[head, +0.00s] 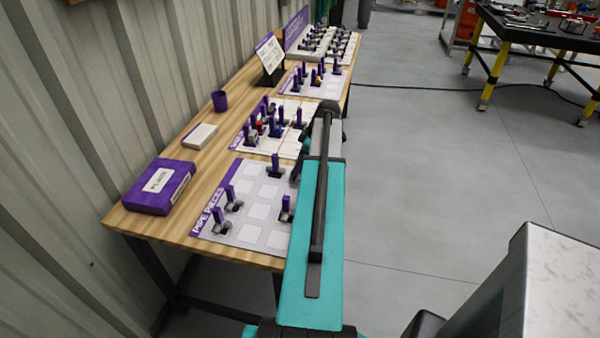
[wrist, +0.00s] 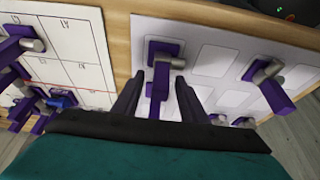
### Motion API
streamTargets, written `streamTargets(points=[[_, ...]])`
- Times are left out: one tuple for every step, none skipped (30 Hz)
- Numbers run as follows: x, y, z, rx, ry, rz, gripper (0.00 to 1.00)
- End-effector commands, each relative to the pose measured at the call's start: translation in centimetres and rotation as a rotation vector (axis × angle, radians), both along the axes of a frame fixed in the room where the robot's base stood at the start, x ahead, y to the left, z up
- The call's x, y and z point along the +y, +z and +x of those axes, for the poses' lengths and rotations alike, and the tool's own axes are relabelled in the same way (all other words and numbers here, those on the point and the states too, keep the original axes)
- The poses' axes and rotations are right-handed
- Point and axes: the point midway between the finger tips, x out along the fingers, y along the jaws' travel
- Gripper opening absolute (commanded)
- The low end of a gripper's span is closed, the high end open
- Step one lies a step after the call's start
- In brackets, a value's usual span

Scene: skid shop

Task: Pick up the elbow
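Several grey pipe pieces with upright purple handles stand on the white "pipe pieces" mat (head: 242,238). I cannot tell for sure which one is the elbow. One piece (head: 275,168) stands at the far end of that mat. In the wrist view, a grey piece with a purple handle (wrist: 160,78) stands on its purple base, in line with the gap between my fingers. My gripper (wrist: 159,82) is open, one finger on each side of that handle, with gaps showing. In the head view my arm hides most of the gripper.
Other pieces on the mat include one at right in the wrist view (wrist: 266,72). A second mat (head: 262,140) with more handled parts lies beyond. A purple box (head: 160,187), a white box (head: 199,136) and a purple cup (head: 220,101) stand along the wall side.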

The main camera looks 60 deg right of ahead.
Motion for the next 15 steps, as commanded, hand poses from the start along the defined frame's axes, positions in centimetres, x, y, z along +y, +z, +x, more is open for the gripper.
streamTargets(points=[[0.1,-0.3,0.1,0.001,0.000,0.003,0.39],[0.1,-0.6,0.3,0.001,0.000,0.002,0.39],[0.1,-1.0,0.4,0.000,0.000,0.001,0.39],[0.2,-1.2,0.5,0.000,0.000,0.001,0.39],[0.2,-1.5,0.6,0.001,0.001,0.002,0.39],[0.3,-1.8,0.7,0.001,0.000,0.002,0.39],[0.3,-2.0,0.7,0.001,0.001,0.002,0.39],[0.3,-2.1,0.8,0.000,0.000,0.001,0.39],[0.3,-2.2,0.9,0.000,0.000,0.000,0.39],[0.3,-2.3,0.9,0.000,0.000,0.000,0.39],[0.3,-2.4,0.9,0.000,0.000,0.000,0.39],[0.3,-2.5,0.9,0.000,0.000,-0.001,0.39],[0.3,-2.5,0.9,0.000,0.000,-0.001,0.39],[0.3,-2.5,0.9,0.000,0.000,-0.001,0.39],[0.3,-2.5,0.9,0.000,0.000,-0.001,0.39]])
